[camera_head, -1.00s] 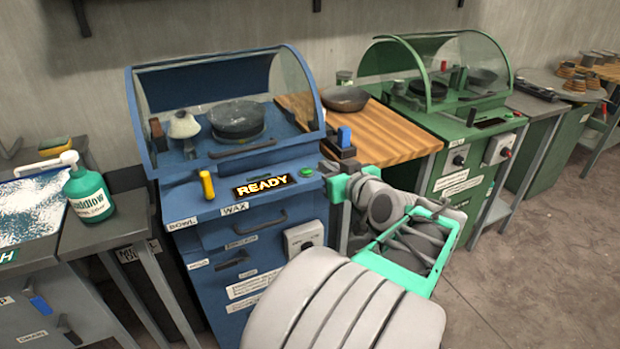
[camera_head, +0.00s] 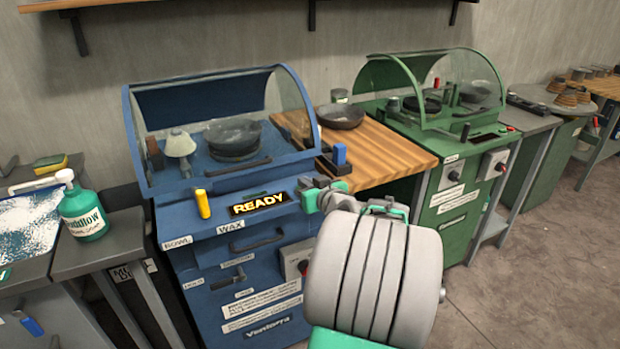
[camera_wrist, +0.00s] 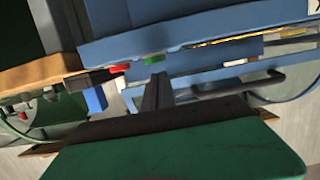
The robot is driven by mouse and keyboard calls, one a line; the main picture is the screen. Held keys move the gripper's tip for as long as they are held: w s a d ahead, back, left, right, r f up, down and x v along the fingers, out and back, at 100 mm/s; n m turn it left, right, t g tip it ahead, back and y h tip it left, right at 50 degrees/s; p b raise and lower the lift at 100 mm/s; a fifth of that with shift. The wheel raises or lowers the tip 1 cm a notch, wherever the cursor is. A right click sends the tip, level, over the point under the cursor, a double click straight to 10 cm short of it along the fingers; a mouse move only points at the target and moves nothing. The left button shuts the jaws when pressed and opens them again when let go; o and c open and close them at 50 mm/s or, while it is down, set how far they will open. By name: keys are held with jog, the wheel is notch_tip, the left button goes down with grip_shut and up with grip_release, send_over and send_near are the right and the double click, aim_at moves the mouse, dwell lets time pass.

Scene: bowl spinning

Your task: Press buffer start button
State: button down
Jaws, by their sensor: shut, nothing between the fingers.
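The blue buffer machine (camera_head: 185,222) stands in the middle left of the head view, and its display (camera_head: 258,204) reads READY. A green button (camera_wrist: 153,59) on its blue panel shows in the wrist view, with a red part (camera_wrist: 119,68) beside it. My gripper (camera_head: 306,194) is shut and empty at the right end of the panel, just right of the display. It hides the green button in the head view. In the wrist view my shut fingers (camera_wrist: 158,84) point at the green button, very close to it. I cannot tell whether they touch.
A dark bowl (camera_head: 232,136) sits inside the machine under the clear hood (camera_head: 295,100). A yellow handle (camera_head: 203,204) stands left of the display. A blue-handled block (camera_head: 339,157) is close behind my gripper, by the wooden table (camera_head: 395,160). A green machine (camera_head: 455,210) stands to the right.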

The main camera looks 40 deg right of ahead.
jog(key=shift+f, duration=0.5)
